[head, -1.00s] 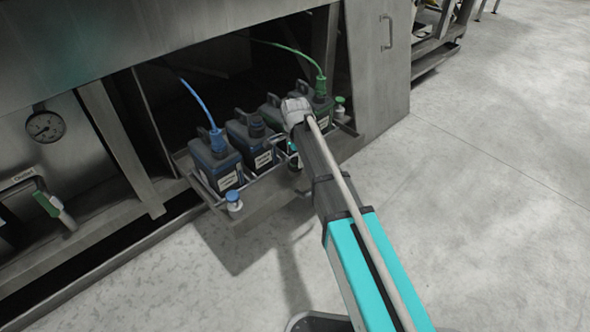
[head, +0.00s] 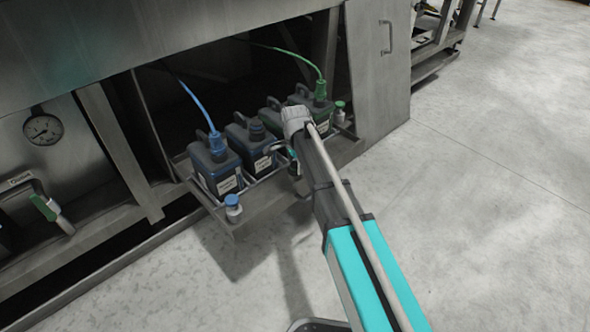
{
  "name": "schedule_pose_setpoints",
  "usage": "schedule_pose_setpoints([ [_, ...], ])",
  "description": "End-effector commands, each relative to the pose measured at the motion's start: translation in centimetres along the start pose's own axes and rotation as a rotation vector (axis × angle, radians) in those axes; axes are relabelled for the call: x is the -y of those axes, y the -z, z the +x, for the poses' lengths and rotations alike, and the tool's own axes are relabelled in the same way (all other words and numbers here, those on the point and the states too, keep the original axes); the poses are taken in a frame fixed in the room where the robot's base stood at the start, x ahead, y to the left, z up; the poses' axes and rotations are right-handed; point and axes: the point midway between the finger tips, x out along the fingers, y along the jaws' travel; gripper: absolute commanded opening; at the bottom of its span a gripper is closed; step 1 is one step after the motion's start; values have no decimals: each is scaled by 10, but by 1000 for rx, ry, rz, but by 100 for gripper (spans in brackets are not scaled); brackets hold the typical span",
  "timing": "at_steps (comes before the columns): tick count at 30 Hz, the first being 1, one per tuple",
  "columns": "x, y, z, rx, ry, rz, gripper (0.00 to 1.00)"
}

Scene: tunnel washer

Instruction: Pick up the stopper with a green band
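The stopper with a green band (head: 340,112) stands small and pale at the right end of the pull-out tray, beside the green-capped canister (head: 320,103). My gripper (head: 289,156) is at the tray's front edge, left of and nearer than this stopper, and apart from it in the picture. My own wrist and forearm hide most of the gripper, so its fingers and their opening cannot be made out. A similar stopper with a blue band (head: 233,208) stands at the tray's left front corner.
The metal tray (head: 262,200) carries several canisters, including a blue-capped one (head: 215,166) and a dark one (head: 250,146). A blue hose (head: 192,97) and a green hose (head: 303,57) run into the cabinet. The cabinet panel (head: 379,70) rises right of the tray. Floor in front is clear.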

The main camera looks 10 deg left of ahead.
Motion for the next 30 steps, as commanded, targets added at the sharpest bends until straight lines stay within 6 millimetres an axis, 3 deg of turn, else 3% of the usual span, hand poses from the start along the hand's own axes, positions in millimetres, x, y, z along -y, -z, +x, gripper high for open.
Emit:
schedule_pose_setpoints([
  [1, 0, 0, 0, 0, 0, 0, 60],
  [11, 0, 0, 0, 0, 0, 0, 1],
  [22, 0, 0, -2, 0, 0, 0, 0],
  [30, 0, 0, -15, 0, 0, 0, 0],
])
